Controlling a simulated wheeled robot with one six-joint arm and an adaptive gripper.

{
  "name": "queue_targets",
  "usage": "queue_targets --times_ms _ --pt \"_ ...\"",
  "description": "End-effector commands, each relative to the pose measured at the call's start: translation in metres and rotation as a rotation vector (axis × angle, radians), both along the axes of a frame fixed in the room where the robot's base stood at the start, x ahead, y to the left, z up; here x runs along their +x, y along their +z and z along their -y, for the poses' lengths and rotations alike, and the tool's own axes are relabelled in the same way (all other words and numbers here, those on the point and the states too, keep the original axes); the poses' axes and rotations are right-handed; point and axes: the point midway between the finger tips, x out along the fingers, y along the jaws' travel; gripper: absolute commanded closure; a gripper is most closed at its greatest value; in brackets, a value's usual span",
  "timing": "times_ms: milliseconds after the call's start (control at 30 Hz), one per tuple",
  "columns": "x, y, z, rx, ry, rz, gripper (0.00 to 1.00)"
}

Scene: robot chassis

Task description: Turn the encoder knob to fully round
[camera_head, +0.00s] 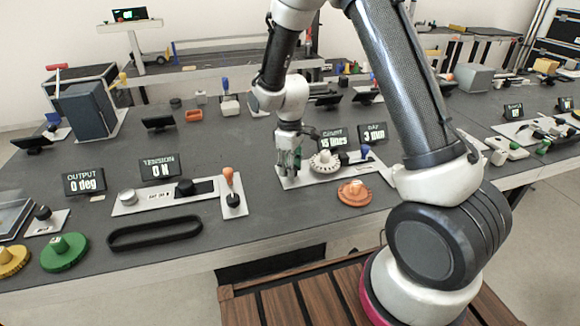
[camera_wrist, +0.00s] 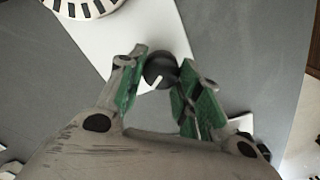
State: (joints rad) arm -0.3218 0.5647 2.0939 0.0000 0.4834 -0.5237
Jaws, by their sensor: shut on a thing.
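The encoder knob is a round dark knob (camera_wrist: 160,68) with a pale mark on its lower rim, at the end of a white plate (camera_wrist: 148,30) in the wrist view. My gripper (camera_wrist: 163,80) has its two green-padded fingers on either side of the knob and is shut on it. In the head view my gripper (camera_head: 289,168) points down at the left end of the white plate (camera_head: 300,181), and its fingers hide the knob. A pale slotted disc (camera_head: 325,163) sits beside it on that plate. A display behind (camera_head: 332,139) appears to read 15 lines.
An orange disc (camera_head: 354,193) lies in front of the plate. Another display (camera_head: 374,134) stands behind right.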

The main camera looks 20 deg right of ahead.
Motion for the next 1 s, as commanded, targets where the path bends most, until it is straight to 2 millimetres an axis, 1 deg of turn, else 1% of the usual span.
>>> queue_targets --times_ms 600,800,1000 --pt "0.0020 0.0006 0.0018 0.000 -0.454 0.001 0.90" --pt "0.0023 0.0007 0.0023 0.000 -0.546 0.002 0.90" --pt "0.0024 0.0007 0.0024 0.000 -0.590 0.002 0.90"
